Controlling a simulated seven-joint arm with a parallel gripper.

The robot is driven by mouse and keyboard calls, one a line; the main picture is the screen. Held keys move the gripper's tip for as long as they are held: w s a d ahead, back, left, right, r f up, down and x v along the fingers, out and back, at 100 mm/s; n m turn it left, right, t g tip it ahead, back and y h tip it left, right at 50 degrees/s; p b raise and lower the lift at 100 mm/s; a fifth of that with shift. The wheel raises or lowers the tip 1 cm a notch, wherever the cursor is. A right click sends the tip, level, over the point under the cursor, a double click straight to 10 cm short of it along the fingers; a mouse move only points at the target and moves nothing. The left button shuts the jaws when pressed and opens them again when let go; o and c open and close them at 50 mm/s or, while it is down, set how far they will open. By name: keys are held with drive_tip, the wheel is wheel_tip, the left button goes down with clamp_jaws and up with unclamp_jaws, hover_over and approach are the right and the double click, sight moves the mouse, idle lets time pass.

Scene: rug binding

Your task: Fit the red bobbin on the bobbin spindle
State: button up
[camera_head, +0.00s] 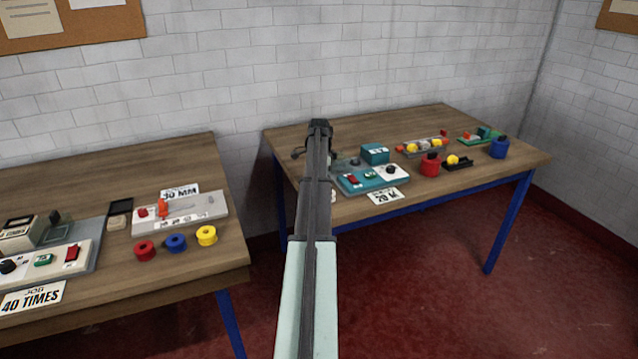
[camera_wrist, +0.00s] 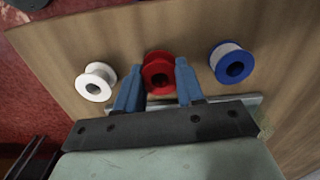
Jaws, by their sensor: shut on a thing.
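In the wrist view, my gripper (camera_wrist: 160,82) has its two blue fingers on either side of a red bobbin (camera_wrist: 157,62) and is shut on it. The red bobbin is between a white bobbin (camera_wrist: 96,82) on the left and a blue bobbin (camera_wrist: 232,63) on the right, both apart from the fingers. A small white thing (camera_head: 333,196) shows beside the arm, perhaps the white bobbin. I cannot make out the bobbin spindle for certain.
The left table (camera_head: 190,262) has red (camera_head: 145,250), blue (camera_head: 176,243) and yellow (camera_head: 206,236) bobbins. A gap separates the tables.

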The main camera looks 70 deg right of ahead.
wheel_tip(320, 180, up, 8)
drive_tip(key=s+d+r, duration=0.1)
drive_tip(key=s+d, duration=0.2)
drive_tip(key=d, duration=0.7)
drive_tip(key=s+d+r, duration=0.1)
drive_tip(key=s+d, duration=0.3)
drive_tip(key=d, duration=0.7)
drive_tip(key=shift+s+d+r, duration=0.2)
drive_tip(key=shift+d+r, duration=0.05)
drive_tip(key=shift+f, duration=0.2)
drive_tip(key=shift+f, duration=2.7)
drive_tip(key=shift+f, duration=1.8)
